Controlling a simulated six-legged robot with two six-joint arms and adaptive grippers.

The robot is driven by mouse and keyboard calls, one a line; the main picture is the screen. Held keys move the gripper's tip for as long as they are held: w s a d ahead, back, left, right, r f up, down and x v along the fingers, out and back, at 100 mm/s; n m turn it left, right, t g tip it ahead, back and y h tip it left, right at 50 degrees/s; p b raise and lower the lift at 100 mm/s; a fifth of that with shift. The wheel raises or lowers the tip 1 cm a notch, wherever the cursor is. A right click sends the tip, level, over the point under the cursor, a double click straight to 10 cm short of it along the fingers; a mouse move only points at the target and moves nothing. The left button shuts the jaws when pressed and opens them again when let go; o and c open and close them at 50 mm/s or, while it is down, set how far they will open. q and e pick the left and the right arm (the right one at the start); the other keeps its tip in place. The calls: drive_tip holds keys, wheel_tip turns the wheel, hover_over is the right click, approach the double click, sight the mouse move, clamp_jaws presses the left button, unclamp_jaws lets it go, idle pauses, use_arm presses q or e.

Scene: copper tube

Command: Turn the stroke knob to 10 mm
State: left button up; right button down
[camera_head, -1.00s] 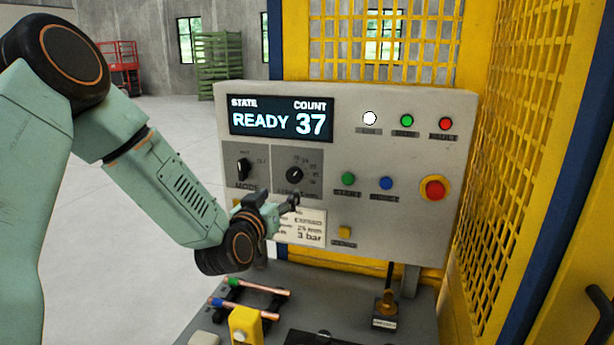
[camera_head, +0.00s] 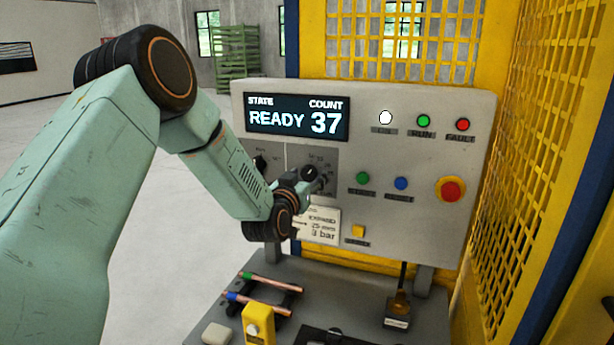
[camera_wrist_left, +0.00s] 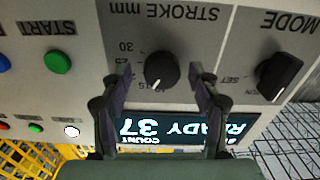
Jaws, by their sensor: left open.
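The stroke knob (camera_wrist_left: 162,70) is a round black dial with a white pointer line, labelled STROKE mm. In the wrist view it sits between the fingertips of my left gripper (camera_wrist_left: 163,77), which is open with a finger on either side and a gap to the knob. The picture there is upside down. In the head view the knob (camera_head: 310,172) shows just beyond my left gripper (camera_head: 318,184), which covers part of the dial scale. The exact value at the pointer cannot be read. My right gripper is not in view.
The mode knob (camera_wrist_left: 281,76) is close beside the stroke knob. The green start button (camera_head: 362,178), blue button (camera_head: 401,184) and red emergency button (camera_head: 451,190) are on the same panel (camera_head: 420,230). Copper tubes (camera_head: 262,304) lie on the bench below. Yellow mesh fencing (camera_head: 510,130) stands at right.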

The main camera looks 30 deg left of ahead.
use_arm(q)
drive_tip(key=shift+s+a+r, duration=0.1)
drive_tip(key=shift+s+a, duration=0.05)
drive_tip(key=shift+s, duration=0.1)
drive_tip(key=shift+w, duration=0.3)
drive_tip(key=c, duration=1.2)
drive_tip(key=n+b, duration=0.3)
drive_tip(key=shift+f, duration=0.25)
drive_tip(key=shift+n+b, duration=1.3)
drive_tip(key=shift+n, duration=0.3)
drive_tip(key=shift+r, duration=0.1)
